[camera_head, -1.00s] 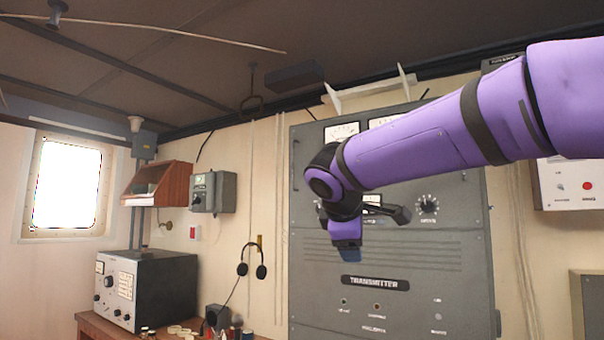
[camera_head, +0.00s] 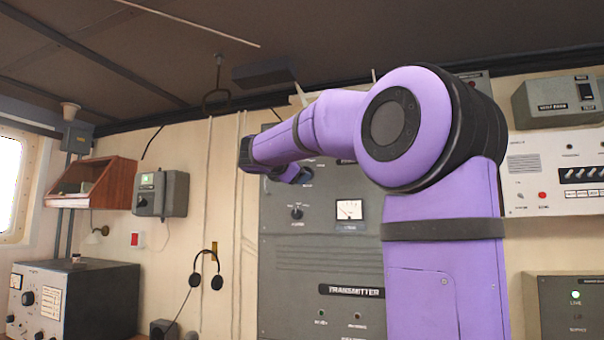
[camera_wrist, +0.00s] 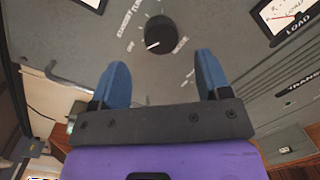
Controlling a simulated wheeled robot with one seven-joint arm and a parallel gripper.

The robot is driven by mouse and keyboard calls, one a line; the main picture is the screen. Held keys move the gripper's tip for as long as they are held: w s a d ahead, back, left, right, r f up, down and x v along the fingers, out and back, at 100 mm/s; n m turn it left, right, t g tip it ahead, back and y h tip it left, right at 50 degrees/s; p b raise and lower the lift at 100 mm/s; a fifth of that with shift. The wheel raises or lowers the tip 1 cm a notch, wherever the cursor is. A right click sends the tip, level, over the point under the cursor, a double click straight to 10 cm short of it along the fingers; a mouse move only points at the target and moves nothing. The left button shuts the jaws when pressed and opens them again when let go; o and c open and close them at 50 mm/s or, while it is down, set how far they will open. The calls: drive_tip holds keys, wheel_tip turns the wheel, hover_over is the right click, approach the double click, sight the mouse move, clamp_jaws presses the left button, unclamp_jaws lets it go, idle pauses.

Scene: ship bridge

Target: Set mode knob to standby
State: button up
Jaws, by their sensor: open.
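The mode knob (camera_wrist: 160,34) is a round black dial on the grey transmitter panel, with pale lettering around it; a word that looks like "standby" is at its upper left. A pale mark on the knob lies toward its lower left. In the wrist view my gripper (camera_wrist: 162,70) is open, with its two blue fingers apart and the knob showing beyond and between their tips. Nothing is between the fingers, and they appear apart from the knob.
The transmitter panel (camera_head: 310,265) also bears another knob (camera_head: 297,213) and a meter (camera_head: 349,210). A load meter (camera_wrist: 285,15) is near the mode knob. A headset (camera_head: 207,268) hangs on the wall to the left. A grey wall box (camera_head: 160,193) is farther left.

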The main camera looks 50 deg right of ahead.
drive_tip(key=shift+x, duration=2.7)
drive_tip(key=shift+s, duration=0.1)
drive_tip(key=shift+c, duration=0.2)
drive_tip(key=c, duration=0.9)
